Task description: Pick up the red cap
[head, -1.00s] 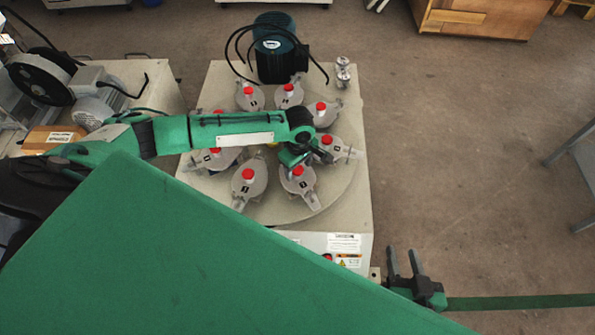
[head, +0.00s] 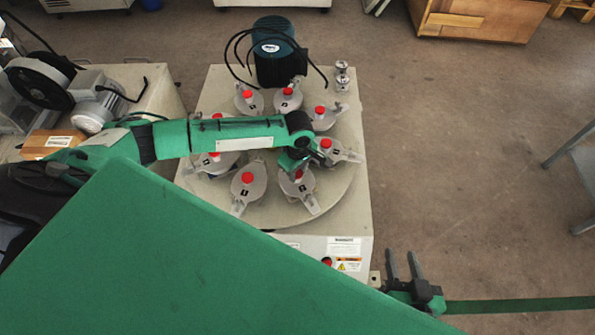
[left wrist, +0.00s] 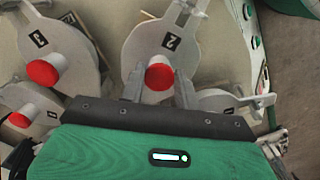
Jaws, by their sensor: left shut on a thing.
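The round machine table (head: 345,195) carries several grey metal holders, each with a red cap. My left gripper (left wrist: 159,88) is shut on the red cap (left wrist: 159,77) of the holder marked 2 (left wrist: 190,50), with one finger on each side of it. The cap is still at the middle of its holder; I cannot tell whether it is lifted. In the head view this cap (head: 299,174) shows just below my left gripper (head: 293,166). My right gripper (head: 404,265) is open and empty, off the machine's lower right corner.
Another red cap (left wrist: 42,73) sits on the holder marked 3, left of the gripper. A dark teal motor (head: 277,55) with black cables stands at the table's back. A small metal fitting (head: 342,75) stands at the back right corner.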

